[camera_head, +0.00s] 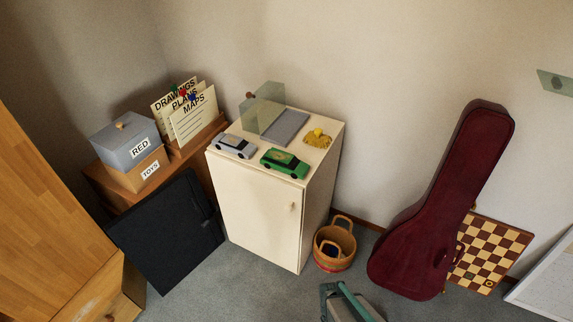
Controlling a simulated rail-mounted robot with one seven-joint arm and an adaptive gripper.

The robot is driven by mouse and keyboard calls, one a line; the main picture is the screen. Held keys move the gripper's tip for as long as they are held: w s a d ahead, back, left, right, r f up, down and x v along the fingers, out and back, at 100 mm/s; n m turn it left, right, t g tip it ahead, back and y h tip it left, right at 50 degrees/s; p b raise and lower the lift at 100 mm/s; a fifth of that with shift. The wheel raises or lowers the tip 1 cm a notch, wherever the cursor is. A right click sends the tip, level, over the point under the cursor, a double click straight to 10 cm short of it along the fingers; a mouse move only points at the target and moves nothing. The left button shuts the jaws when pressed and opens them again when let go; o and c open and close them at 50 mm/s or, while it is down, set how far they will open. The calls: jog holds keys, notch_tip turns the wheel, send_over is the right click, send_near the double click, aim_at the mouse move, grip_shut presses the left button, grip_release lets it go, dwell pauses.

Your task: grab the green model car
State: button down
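The green model car (285,163) stands on top of a cream cabinet (257,213), close to the front edge of its top. A silver-grey model car (235,145) stands to its left, a short gap away. The green car's side facing the camera shows clearly, and nothing covers it. I do not make out my gripper in this view.
Behind the cars on the cabinet are a grey slab (285,127) with a clear greenish panel (263,107) and a yellow item (317,138). A basket (335,246) and a dark red instrument case (440,205) stand right of the cabinet. Boxes (127,140) stand left.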

jog(key=shift+c, duration=0.8)
grip_release()
